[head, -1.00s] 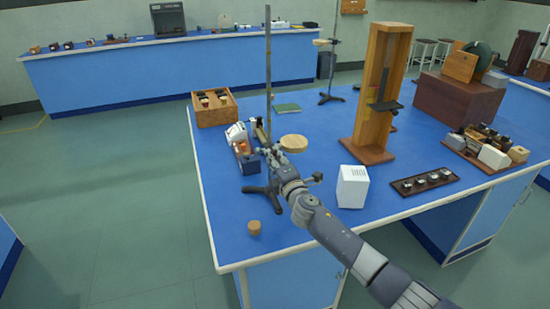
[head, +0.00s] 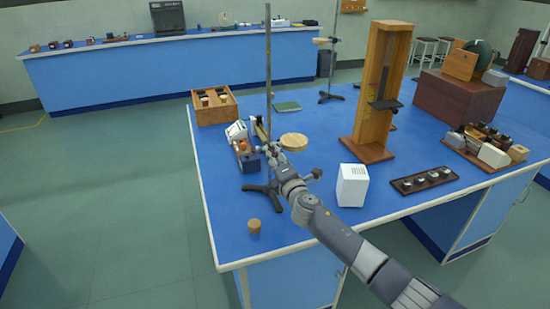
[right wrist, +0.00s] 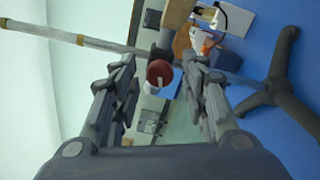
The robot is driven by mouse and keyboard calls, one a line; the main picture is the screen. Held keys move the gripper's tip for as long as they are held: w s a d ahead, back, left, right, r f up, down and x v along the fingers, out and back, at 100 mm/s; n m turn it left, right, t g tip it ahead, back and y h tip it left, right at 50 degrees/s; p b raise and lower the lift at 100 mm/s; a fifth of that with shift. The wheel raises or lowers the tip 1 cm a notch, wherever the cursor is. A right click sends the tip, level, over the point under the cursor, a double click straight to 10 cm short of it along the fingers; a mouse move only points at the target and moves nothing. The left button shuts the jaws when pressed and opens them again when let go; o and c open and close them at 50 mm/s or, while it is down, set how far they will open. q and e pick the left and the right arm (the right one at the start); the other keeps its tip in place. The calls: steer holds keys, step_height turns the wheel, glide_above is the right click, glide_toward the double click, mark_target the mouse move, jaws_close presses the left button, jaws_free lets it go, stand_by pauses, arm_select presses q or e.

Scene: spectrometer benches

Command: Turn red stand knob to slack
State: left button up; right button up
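The red stand knob (right wrist: 160,73) is round and shows between the fingertips of my right gripper in the right wrist view. My right gripper (right wrist: 160,66) is open, with a visible gap between the knob and each finger. The knob cannot be made out in the head view. The stand's upright metal rod (head: 268,75) rises near the bench's left side, above its dark tripod base (head: 262,188). In the head view my right gripper (head: 272,152) is low beside the rod. My left gripper is not in view.
A round wooden disc (head: 294,141) is close to my right gripper. A white block (head: 352,185) stands right of my forearm, and a cork (head: 254,226) sits near the front edge. A wooden box (head: 214,107) and a tall wooden frame (head: 377,92) stand farther back.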

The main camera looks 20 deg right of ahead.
steer(key=s, duration=1.2)
steer(key=shift+d, duration=0.2)
